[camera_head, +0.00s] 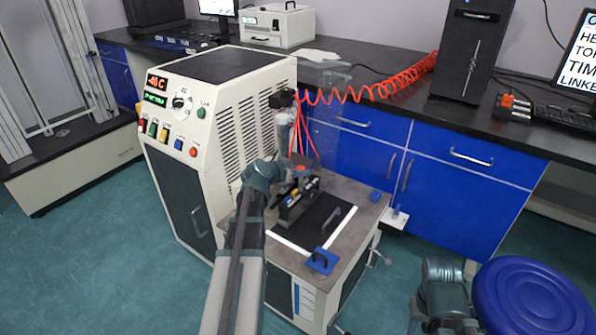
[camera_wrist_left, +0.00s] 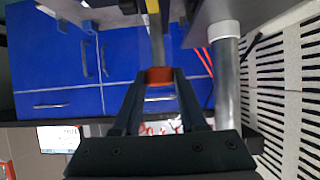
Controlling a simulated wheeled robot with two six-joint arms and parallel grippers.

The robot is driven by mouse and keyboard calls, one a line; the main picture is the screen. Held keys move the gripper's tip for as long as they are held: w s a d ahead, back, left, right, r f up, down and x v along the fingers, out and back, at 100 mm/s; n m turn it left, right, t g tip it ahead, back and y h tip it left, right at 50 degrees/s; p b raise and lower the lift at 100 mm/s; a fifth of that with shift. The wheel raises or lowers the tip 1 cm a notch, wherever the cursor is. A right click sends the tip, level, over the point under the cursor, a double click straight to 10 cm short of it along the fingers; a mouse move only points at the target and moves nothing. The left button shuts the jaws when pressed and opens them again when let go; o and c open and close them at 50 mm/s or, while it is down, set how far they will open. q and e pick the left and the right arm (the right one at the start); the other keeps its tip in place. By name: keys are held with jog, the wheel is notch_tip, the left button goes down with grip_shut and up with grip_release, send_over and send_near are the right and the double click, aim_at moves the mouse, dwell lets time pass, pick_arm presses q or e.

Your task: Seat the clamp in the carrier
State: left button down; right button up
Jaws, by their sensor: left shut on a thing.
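My left gripper (camera_head: 298,172) is above the grey-topped bench. In the left wrist view its two dark fingers (camera_wrist_left: 158,92) are shut on an orange-red piece (camera_wrist_left: 159,75), which I take to be the clamp's grip. A grey rod (camera_wrist_left: 157,48) runs from it toward a dark part with yellow (camera_wrist_left: 153,6). In the head view, the orange-red piece (camera_head: 301,168) shows just above a dark block with yellow and blue details (camera_head: 295,203), perhaps the carrier. The wrist partly hides this area, so I cannot tell whether clamp and carrier touch.
The white rheometer cabinet (camera_head: 235,105) stands close to the left and behind. A grey post (camera_wrist_left: 227,90) stands near the fingers. A blue stool (camera_head: 530,305) is at lower right.

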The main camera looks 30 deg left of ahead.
pick_arm(q)
jog(key=shift+f+b, duration=0.65)
jog(key=shift+f, duration=0.05)
jog(key=shift+c, duration=1.8)
grip_release()
jog(key=shift+r, duration=0.1)
jog(key=p+v, duration=0.6)
jog(key=v, duration=0.7)
jog(key=shift+s+r+p, duration=0.15)
jog(key=shift+s+p, duration=0.2)
jog(key=shift+p, duration=0.05)
jog(key=shift+a, duration=0.1)
